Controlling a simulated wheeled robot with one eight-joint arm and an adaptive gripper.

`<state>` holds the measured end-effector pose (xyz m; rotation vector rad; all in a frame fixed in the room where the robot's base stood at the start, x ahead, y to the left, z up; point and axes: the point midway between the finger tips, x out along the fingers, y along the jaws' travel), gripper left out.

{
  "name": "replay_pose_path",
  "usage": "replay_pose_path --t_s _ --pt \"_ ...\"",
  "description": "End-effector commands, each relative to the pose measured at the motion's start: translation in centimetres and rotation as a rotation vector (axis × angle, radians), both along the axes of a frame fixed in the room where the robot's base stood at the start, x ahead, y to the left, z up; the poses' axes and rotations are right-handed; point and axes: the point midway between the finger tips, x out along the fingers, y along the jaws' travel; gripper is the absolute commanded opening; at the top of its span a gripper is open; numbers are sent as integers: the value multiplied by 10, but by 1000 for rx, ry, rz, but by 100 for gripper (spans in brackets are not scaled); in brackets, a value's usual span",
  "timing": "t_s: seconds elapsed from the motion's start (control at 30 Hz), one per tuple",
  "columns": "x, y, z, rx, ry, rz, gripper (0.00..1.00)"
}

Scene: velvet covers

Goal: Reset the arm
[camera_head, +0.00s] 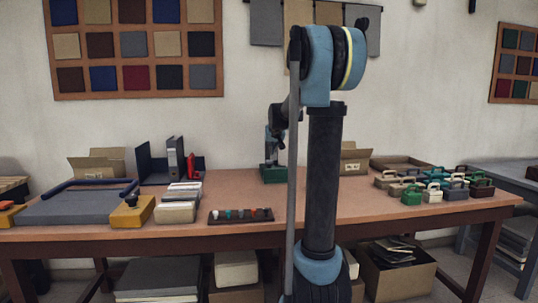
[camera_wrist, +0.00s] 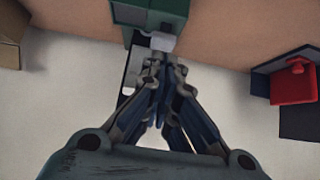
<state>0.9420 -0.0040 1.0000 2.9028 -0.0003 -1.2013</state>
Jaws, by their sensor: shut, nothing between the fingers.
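My gripper (camera_wrist: 158,62) is shut and empty in the wrist view, its fingers drawn together and pointing to the top of the picture. A green block-like device (camera_wrist: 150,12) lies just beyond the fingertips there; I cannot tell whether they touch. The green base (camera_head: 273,174) also shows in the head view, near the back of the table. My blue and black arm stands upright in the middle of the head view, folded over at the top. A dark, jointed form hangs above the green base, and I cannot tell there how far apart they are.
The long wooden table (camera_head: 330,208) carries a grey slab (camera_head: 75,205), a tray of small coloured pieces (camera_head: 241,215) and several handled blocks (camera_head: 411,197). A red object (camera_wrist: 293,88) and cardboard box (camera_wrist: 10,35) flank the gripper. Bare tabletop shows at front centre right.

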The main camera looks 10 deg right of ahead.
Motion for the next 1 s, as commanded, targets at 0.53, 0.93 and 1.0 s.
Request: replay_pose_path --t_s 0.53,0.93,1.0 --pt "-162 2 -40 -4 172 6 0" --pt "-311 4 -104 -7 338 11 0" --pt "-336 4 -117 -8 367 12 0"
